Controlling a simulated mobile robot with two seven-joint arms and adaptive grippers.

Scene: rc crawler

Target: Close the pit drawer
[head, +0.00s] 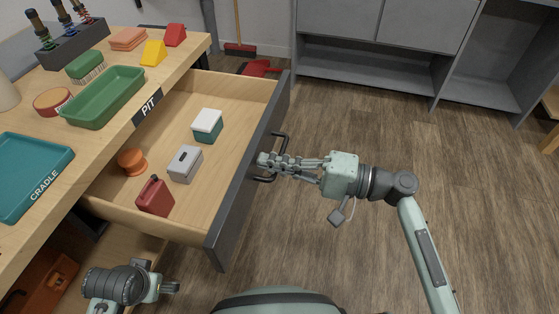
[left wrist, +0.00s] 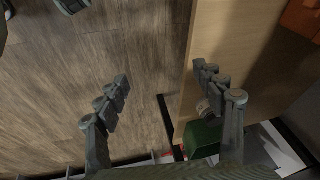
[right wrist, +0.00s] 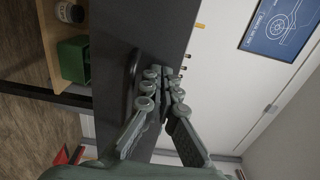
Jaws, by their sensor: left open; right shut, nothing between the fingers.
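The pit drawer (head: 235,92) stands pulled out from the wooden workbench, below the PIT label (head: 149,104). Its dark front (head: 240,195) carries a black bar handle (head: 284,136), which also shows in the right wrist view (right wrist: 131,72). My right gripper (head: 263,160) is at the handle by the drawer front, its fingers shut with nothing between them. In the right wrist view its fingertips (right wrist: 165,78) are close to the dark front; whether they touch it I cannot tell. My left gripper (head: 176,288) is open and empty, low beside the bench, left of the drawer's near corner.
The drawer holds a red can (head: 155,198), a grey box (head: 185,164), a white-and-teal box (head: 207,125) and an orange round piece (head: 131,161). A green tray (head: 104,97) and teal cradle tray (head: 32,172) lie on the bench. The floor (head: 400,130) to the right is clear.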

